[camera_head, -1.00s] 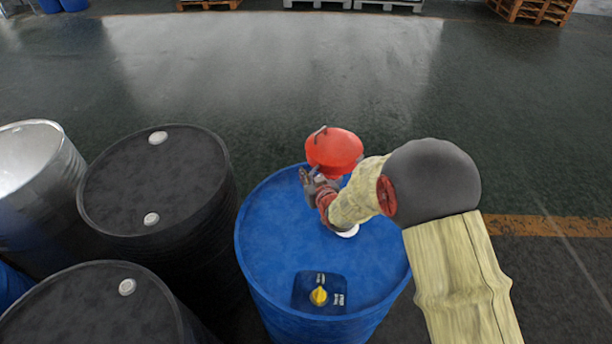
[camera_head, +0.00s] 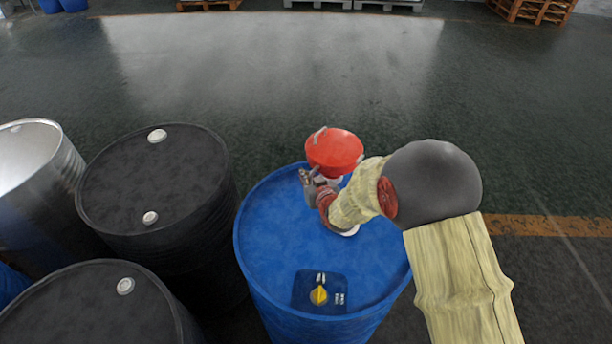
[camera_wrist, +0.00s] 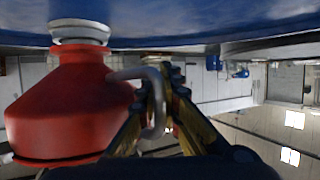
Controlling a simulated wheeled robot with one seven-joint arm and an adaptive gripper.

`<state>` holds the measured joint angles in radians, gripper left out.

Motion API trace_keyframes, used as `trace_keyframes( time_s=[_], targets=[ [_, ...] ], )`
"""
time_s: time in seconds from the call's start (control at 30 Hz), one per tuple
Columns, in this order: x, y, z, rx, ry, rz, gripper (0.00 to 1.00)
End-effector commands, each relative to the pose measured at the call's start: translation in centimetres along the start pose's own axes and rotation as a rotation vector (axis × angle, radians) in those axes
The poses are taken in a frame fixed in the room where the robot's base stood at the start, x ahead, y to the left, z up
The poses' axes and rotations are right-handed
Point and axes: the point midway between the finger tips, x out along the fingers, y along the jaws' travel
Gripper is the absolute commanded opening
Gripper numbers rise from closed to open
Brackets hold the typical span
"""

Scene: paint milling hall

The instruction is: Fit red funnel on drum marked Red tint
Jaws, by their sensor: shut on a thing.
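The red funnel (camera_head: 334,150) is over the far edge of the blue drum (camera_head: 290,235), its wide mouth upward. My gripper (camera_head: 310,182) is beside it and shut on its grey handle (camera_wrist: 155,100). The wrist view is upside down; there the red funnel (camera_wrist: 70,110) points its narrow end, with a pale collar (camera_wrist: 80,32), at the drum top (camera_wrist: 180,35). The collar is at or very close to the drum; I cannot tell if it is seated. The drum's small labels are too small to read. My arm hides part of the lid.
A black drum (camera_head: 155,185), another black drum (camera_head: 90,310) and a silver drum (camera_head: 35,165) crowd the left. The floor beyond is clear; pallets (camera_head: 530,10) lie far back.

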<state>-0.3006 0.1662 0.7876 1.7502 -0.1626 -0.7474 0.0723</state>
Motion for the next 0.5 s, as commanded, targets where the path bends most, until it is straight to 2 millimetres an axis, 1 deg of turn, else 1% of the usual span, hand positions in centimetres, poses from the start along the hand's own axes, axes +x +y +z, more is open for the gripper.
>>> trace_keyframes(
  time_s=[0.5],
  targets=[
    [0.50,0.00,0.94,-0.001,0.004,0.000,0.00]
  ],
)
